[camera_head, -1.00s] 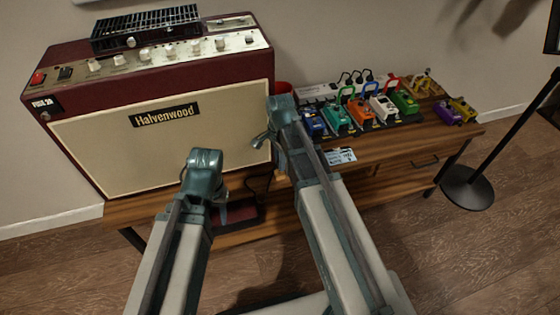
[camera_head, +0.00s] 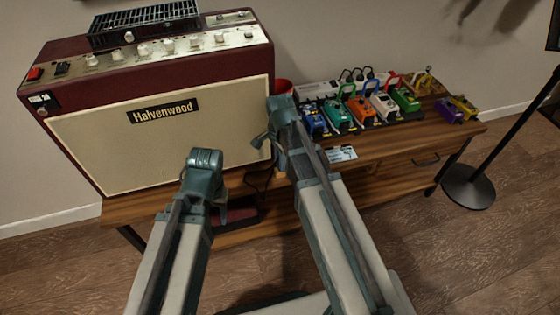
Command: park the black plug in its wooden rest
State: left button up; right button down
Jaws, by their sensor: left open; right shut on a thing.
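My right gripper (camera_head: 264,139) is in front of the right edge of the amplifier, above the bench. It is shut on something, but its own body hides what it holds. I cannot make out the black plug. A thin dark cable (camera_head: 252,183) hangs below this gripper. A small light-wood piece (camera_head: 281,179) shows at the bench's front, partly behind my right arm; I cannot tell whether it is the wooden rest. My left gripper (camera_head: 220,196) is open, lower and to the left, in front of the amplifier's lower right part. Its fingers are mostly hidden.
The maroon and cream amplifier (camera_head: 110,150) fills the bench's left side. A row of coloured pedals (camera_head: 361,109) stands to the right, with a white card (camera_head: 341,154) before it. A red cup (camera_head: 284,87) is behind my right arm. A dark stand (camera_head: 468,187) is at far right.

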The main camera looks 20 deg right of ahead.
jog(key=shift+f+b, duration=0.5)
jog(key=shift+f, duration=0.05)
jog(key=c, duration=0.7)
grip_release()
jog(key=shift+c, duration=0.2)
jog(key=shift+o, duration=0.2)
jog(key=o, duration=0.4)
jog(key=shift+c, duration=0.2)
notch_tip(320, 180, up, 8)
jog(key=p, duration=0.8)
jog(key=shift+r, duration=0.1)
